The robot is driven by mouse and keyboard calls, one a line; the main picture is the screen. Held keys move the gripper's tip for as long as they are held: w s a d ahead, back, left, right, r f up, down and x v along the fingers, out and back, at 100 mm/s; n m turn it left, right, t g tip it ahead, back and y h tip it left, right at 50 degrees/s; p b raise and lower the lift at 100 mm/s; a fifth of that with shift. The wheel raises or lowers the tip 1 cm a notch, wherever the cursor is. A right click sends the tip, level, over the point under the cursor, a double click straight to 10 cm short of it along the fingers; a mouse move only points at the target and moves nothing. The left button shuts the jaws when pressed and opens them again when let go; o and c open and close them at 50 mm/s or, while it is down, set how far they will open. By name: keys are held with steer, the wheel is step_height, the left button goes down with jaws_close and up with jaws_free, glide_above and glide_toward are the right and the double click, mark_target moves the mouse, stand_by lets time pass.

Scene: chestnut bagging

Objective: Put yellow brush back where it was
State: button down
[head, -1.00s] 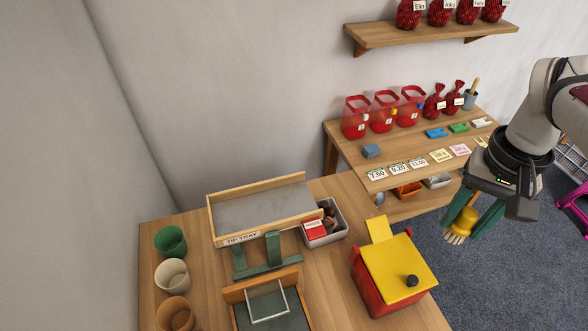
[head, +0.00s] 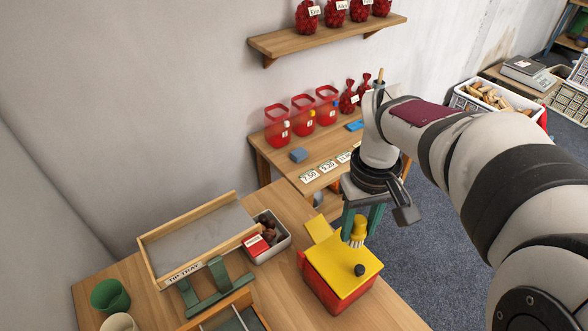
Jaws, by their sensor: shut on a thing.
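The yellow brush (head: 358,229) has a yellow body and pale bristles pointing down. My gripper (head: 361,220) is shut on it, with its green fingers on either side. It holds the brush in the air just behind and to the right of the red box with a yellow lid (head: 343,268), near the front table's right edge. My wrist hides part of the back table, and my arm covers much of the right side.
The front table (head: 372,310) carries the tip tray (head: 205,238), a grey bin (head: 277,246) and cups (head: 110,295). The back table (head: 262,163) holds red tubs (head: 303,112), price cards (head: 328,166) and a blue block (head: 298,155). A wall shelf (head: 325,37) is above.

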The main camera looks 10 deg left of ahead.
steer(key=s+a+f+n, duration=0.9)
steer(key=f+n, duration=0.1)
steer(key=f, duration=0.1)
step_height(320, 180, down, 10)
steer(key=shift+w+d+f, duration=0.1)
steer(key=shift+c, duration=2.2)
jaws_free()
steer(key=shift+f, duration=0.1)
step_height(320, 180, up, 13)
steer(key=s+d+r+m+y, duration=0.1)
steer(key=s+d+r+m, duration=0.2)
steer(key=m, duration=0.7)
steer(key=s+d+r+m, duration=0.4)
steer(key=s+d+m, duration=0.3)
steer(key=m, duration=0.3)
steer(key=shift+s+y, duration=0.4)
steer(key=shift+s, duration=0.35)
